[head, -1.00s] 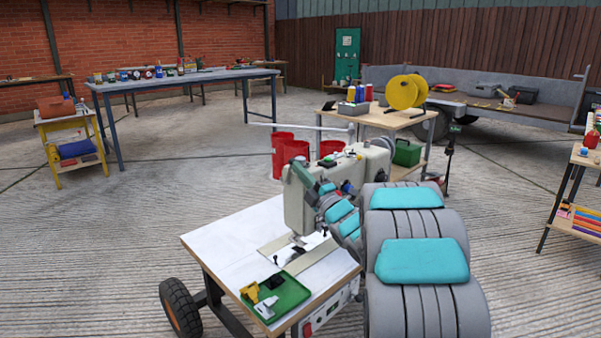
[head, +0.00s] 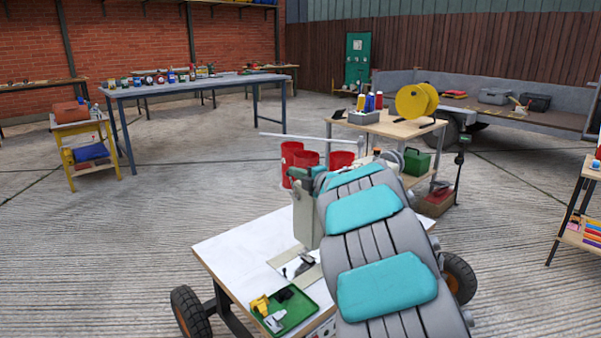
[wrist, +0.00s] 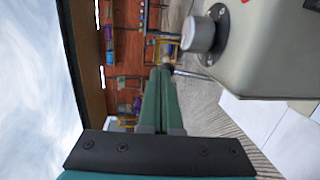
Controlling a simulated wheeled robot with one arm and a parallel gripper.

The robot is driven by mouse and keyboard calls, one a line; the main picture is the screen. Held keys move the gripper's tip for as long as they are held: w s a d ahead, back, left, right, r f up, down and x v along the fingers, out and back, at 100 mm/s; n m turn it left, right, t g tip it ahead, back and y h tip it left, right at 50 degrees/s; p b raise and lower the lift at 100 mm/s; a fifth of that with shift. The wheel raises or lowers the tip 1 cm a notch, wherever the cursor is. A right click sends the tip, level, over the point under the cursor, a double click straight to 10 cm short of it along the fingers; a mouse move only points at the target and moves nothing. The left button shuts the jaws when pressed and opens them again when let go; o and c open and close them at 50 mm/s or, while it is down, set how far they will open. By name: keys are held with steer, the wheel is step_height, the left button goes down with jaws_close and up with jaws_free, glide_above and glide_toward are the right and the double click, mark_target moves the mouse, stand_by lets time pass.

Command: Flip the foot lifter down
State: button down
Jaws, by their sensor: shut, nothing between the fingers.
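The sewing machine (head: 305,220) stands on a white-topped wheeled table (head: 235,245), mostly hidden behind my arm in the head view. Its pale body (wrist: 275,50) fills the upper right of the wrist view, with a round silver knob (wrist: 200,34) on it. My gripper (wrist: 164,70) shows green fingers shut together and empty, beside the machine body and apart from it in the picture. In the head view my gripper (head: 302,175) is partly seen near the top left of the machine. I cannot make out the foot lifter in either view.
A green tray (head: 297,319) with small parts lies at the table's front corner. Red bins (head: 292,158) stand behind the machine. A wooden table (head: 395,128) with a yellow reel (head: 414,102) is beyond. Open concrete floor lies to the left.

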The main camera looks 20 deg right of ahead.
mark_target(287, 171)
steer(key=shift+a+x, duration=0.1)
steer(key=shift+x, duration=0.95)
steer(key=shift+a+x, duration=0.15)
steer(key=shift+x, duration=0.85)
steer(key=shift+w+a+f, duration=0.2)
steer(key=shift+w+f, duration=0.35)
